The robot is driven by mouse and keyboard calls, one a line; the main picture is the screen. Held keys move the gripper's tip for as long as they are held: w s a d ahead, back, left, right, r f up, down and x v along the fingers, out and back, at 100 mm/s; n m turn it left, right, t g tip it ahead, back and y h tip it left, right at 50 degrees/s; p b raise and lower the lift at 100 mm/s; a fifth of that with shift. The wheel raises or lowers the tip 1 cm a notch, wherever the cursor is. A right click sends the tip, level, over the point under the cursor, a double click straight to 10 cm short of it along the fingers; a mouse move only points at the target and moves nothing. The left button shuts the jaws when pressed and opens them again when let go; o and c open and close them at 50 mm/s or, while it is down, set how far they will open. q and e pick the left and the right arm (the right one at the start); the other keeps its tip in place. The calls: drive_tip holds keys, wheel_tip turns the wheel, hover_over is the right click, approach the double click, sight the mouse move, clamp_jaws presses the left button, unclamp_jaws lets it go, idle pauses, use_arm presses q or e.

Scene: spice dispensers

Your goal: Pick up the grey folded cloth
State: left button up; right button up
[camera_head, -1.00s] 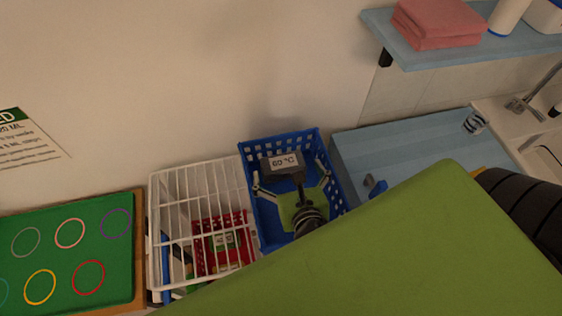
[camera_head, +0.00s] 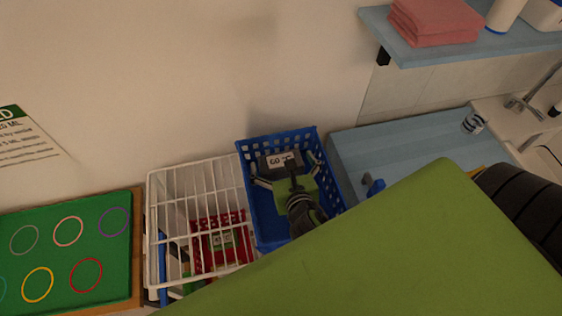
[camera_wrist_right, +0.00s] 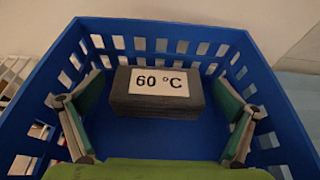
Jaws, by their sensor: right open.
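The grey folded cloth (camera_head: 268,164) lies in the blue basket (camera_head: 247,190), against its far side. It is a dark, thick stack with a white "60 °C" label. My right gripper (camera_head: 286,172) is open and reaches into the basket from above, partly covering the cloth and label in the head view. In the right wrist view the cloth (camera_wrist_right: 157,101) sits ahead between the two spread fingers of the gripper (camera_wrist_right: 158,112), with a gap on each side. I see no contact. My left gripper is not in view.
A white wire basket (camera_head: 154,224) with a red basket (camera_head: 204,244) inside stands left of the blue basket. A green board with coloured rings (camera_head: 60,250) is farther left. A blue surface (camera_head: 400,146) lies to the right, below a shelf (camera_head: 405,56) holding pink folded cloths (camera_head: 435,22).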

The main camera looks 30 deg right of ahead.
drive_tip(key=shift+x, duration=0.9)
drive_tip(key=c, duration=1.1)
drive_tip(key=shift+o, duration=0.2)
drive_tip(key=shift+r, duration=0.1)
